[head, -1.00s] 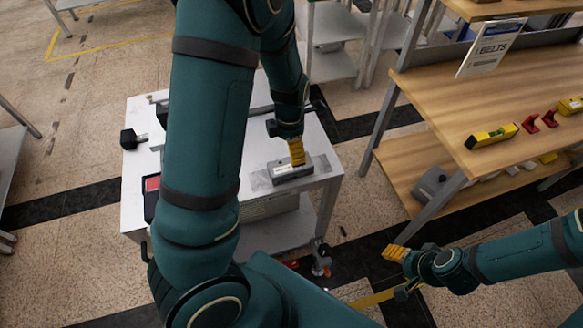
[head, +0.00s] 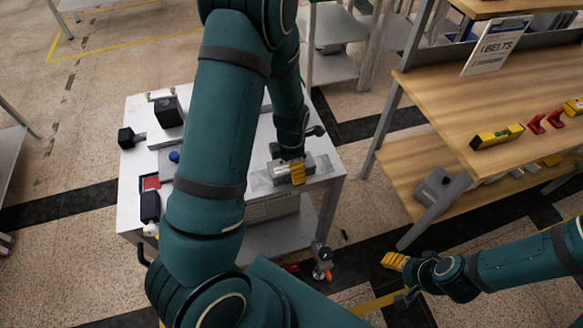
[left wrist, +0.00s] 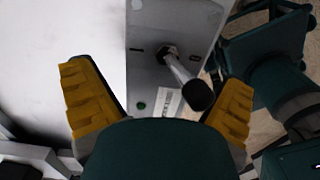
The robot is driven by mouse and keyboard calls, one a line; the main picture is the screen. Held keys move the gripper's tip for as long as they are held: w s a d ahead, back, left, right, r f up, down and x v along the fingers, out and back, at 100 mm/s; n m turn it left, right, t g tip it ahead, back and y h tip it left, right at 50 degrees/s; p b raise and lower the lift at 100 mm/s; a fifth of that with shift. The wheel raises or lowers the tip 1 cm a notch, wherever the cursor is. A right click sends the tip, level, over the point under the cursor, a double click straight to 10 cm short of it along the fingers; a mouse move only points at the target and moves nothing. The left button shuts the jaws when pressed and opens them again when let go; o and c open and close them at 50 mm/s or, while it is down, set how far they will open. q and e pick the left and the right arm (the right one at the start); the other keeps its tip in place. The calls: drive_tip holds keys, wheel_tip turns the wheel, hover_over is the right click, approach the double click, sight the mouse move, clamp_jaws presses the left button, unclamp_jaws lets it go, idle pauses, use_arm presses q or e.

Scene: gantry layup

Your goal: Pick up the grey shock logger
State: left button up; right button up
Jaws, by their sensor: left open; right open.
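My right gripper (head: 395,262) is open, empty and away from the table, at the lower right.
A wooden shelf unit (head: 440,100) with a yellow level (head: 497,136) stands at the right. Open floor lies between them.

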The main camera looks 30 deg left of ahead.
use_arm(q)
drive_tip(key=c, duration=1.4)
drive_tip(key=shift+r, duration=0.1)
